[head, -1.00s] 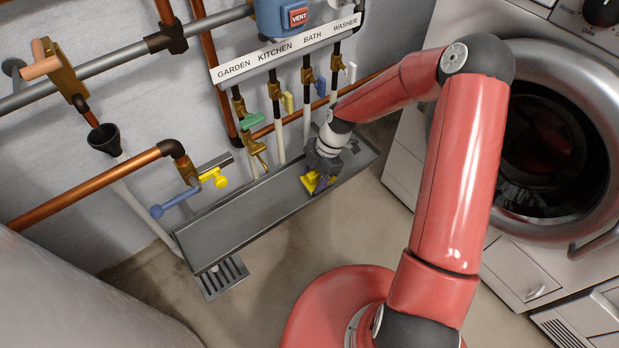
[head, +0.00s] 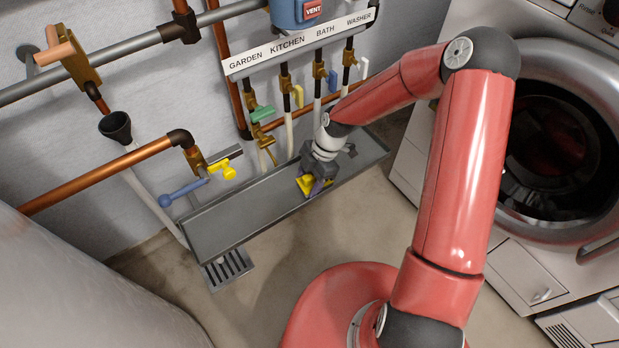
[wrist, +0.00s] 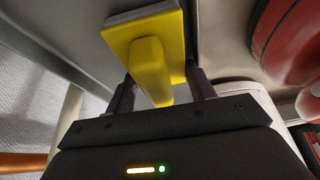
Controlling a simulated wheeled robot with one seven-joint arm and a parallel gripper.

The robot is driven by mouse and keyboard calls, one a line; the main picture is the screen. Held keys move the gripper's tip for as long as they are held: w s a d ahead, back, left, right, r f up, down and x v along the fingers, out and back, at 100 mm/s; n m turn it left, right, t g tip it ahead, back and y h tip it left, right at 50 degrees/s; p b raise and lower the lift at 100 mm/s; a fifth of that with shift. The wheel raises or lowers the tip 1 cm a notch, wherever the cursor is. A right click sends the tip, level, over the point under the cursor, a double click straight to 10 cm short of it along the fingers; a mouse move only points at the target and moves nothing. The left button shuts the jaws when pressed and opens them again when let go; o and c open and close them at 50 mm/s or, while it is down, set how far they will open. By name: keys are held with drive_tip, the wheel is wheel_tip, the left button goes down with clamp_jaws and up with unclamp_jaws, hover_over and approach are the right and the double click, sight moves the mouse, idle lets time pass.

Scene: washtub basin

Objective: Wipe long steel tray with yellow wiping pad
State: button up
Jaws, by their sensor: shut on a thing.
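The long steel tray (head: 232,222) runs along the wall below the row of pipes and valves. My gripper (head: 314,186) is over the right half of the tray, pointing down. It is shut on the yellow wiping pad (head: 304,182). In the wrist view the yellow wiping pad (wrist: 162,45) has a raised handle between my two dark fingers (wrist: 158,92), and its flat face lies against or very near the grey tray surface (wrist: 85,35). I cannot tell whether the pad touches the tray.
A washing machine (head: 410,150) stands right. A floor drain (head: 228,268) lies below the tray.

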drive_tip(key=shift+w+r+p, duration=0.1)
drive_tip(key=shift+r+p, duration=2)
drive_tip(key=shift+r, duration=0.85)
wheel_tip(320, 180, up, 3)
drive_tip(key=p, duration=0.2)
drive_tip(key=shift+p, duration=0.3)
